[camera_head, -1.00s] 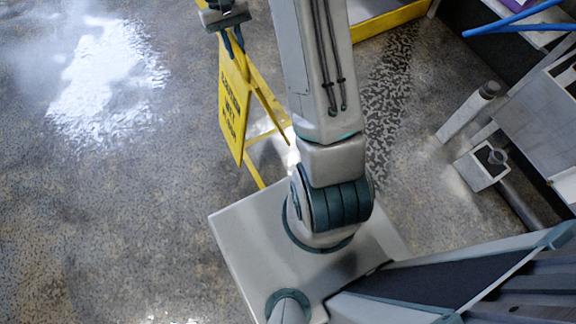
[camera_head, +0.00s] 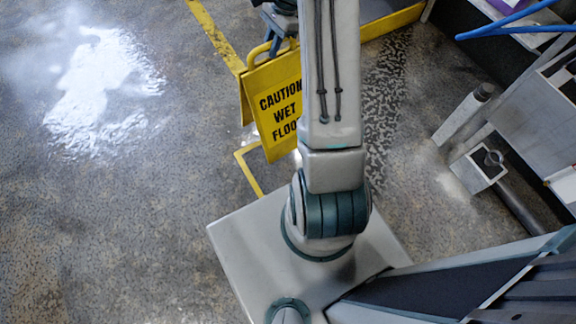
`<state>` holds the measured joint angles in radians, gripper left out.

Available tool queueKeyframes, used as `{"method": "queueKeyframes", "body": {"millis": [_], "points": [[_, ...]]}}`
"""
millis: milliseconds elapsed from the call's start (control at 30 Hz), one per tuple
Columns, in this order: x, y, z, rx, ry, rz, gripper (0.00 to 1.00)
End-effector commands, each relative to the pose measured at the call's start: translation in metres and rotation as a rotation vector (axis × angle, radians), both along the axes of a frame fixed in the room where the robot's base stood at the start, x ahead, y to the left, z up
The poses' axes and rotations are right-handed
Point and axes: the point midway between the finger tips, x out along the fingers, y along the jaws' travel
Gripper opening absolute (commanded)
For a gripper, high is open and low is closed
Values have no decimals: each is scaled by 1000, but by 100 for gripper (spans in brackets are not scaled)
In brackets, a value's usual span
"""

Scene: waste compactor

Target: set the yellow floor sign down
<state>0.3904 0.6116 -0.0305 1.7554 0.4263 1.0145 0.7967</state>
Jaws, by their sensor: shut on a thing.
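The yellow floor sign (camera_head: 272,108) shows near the picture's upper middle, its "CAUTION WET FLOOR" face turned towards me. Its right edge is hidden behind my arm. My gripper (camera_head: 281,42) is shut on the sign at its top, by the handle; the arm hides part of the gripper. The sign is roughly upright and slightly tilted in the picture. I cannot tell whether its feet touch the floor.
A shiny wet patch (camera_head: 105,85) lies on the open floor at left. Yellow floor markings (camera_head: 215,37) run behind and below the sign. A grey metal frame (camera_head: 480,165) and blue bars (camera_head: 510,25) stand at right.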

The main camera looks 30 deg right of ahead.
Motion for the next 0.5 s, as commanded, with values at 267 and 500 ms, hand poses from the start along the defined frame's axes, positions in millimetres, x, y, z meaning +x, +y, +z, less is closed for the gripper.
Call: {"method": "queueKeyframes", "body": {"millis": [267, 500], "points": [[-19, -4, -14, 3, 1, -58, 0], [-64, 3, -42, 3, 2, -57, 0]]}}
